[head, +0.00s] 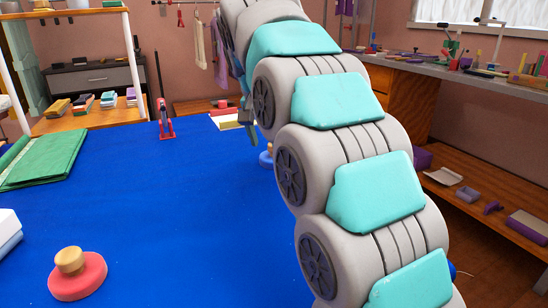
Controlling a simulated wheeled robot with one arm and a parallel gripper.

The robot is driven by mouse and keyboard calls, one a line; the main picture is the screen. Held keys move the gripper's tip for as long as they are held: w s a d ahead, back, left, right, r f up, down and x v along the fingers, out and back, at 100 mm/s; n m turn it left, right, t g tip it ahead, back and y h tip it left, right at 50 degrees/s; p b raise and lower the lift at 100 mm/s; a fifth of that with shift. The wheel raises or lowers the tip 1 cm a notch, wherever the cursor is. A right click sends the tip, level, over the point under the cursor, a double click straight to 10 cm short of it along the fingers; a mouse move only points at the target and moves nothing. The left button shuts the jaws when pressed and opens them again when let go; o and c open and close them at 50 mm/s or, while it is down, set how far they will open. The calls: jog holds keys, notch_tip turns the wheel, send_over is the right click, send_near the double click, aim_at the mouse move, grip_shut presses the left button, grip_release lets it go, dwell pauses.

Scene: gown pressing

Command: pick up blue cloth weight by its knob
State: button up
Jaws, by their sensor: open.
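The blue cloth weight (265,161) sits on the blue table surface, mostly hidden behind my arm; its left edge and a bit of its light knob show. My gripper (249,124) shows only in part at the left side of my arm, pointing down. It is open, above and a little left of the blue weight in the picture, apart from it. Whether its fingers line up with the knob cannot be told from this view.
A red cloth weight (78,276) with a wooden knob sits at the near left of the blue table (170,215). Folded green cloth (45,157) lies at the left. A red-based upright tool (165,128) stands at the far edge. The table's middle is clear.

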jog(key=shift+x, duration=1.9)
jog(key=shift+w, duration=0.15)
jog(key=shift+c, duration=0.4)
grip_shut()
jog(key=shift+r, duration=0.15)
